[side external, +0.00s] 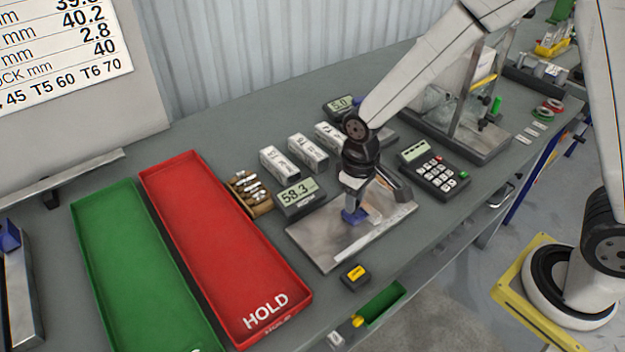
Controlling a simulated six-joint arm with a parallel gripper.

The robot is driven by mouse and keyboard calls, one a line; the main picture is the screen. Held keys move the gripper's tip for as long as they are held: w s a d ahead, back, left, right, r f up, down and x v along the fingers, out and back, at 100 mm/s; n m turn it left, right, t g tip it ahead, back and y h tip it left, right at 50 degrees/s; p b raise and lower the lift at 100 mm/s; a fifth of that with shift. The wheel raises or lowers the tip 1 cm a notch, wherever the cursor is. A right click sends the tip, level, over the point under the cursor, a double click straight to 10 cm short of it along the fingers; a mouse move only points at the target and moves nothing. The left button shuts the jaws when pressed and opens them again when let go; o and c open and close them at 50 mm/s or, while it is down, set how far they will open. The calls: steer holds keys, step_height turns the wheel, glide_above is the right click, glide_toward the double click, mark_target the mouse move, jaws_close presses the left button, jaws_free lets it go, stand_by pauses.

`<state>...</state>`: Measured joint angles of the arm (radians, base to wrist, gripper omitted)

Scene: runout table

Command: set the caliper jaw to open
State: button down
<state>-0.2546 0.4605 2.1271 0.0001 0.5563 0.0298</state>
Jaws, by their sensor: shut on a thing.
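A steel plate (325,249) lies on the table in the side external view, with a display reading 58.3 (298,195) at its back left edge. This looks like the caliper station. A small blue piece (353,216) stands low over the plate. My gripper (353,205) points down over the plate and is shut on the blue piece. I cannot tell for sure that this piece is the caliper jaw. The fingers and wrist partly hide it, and the contact is too small to see clearly. A pale patch (374,217) shows just right of the gripper.
A red HOLD tray (213,245) and a green tray (140,262) lie to the left. Small white boxes (307,152) and a box of metal parts (250,192) stand behind. A keypad (434,174) is at right, and a small yellow-topped box (355,277) is in front.

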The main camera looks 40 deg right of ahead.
steer(key=a, duration=0.3)
steer(key=shift+w+a+r, duration=0.1)
steer(key=shift+c, duration=2)
jaws_free()
step_height(320, 180, up, 8)
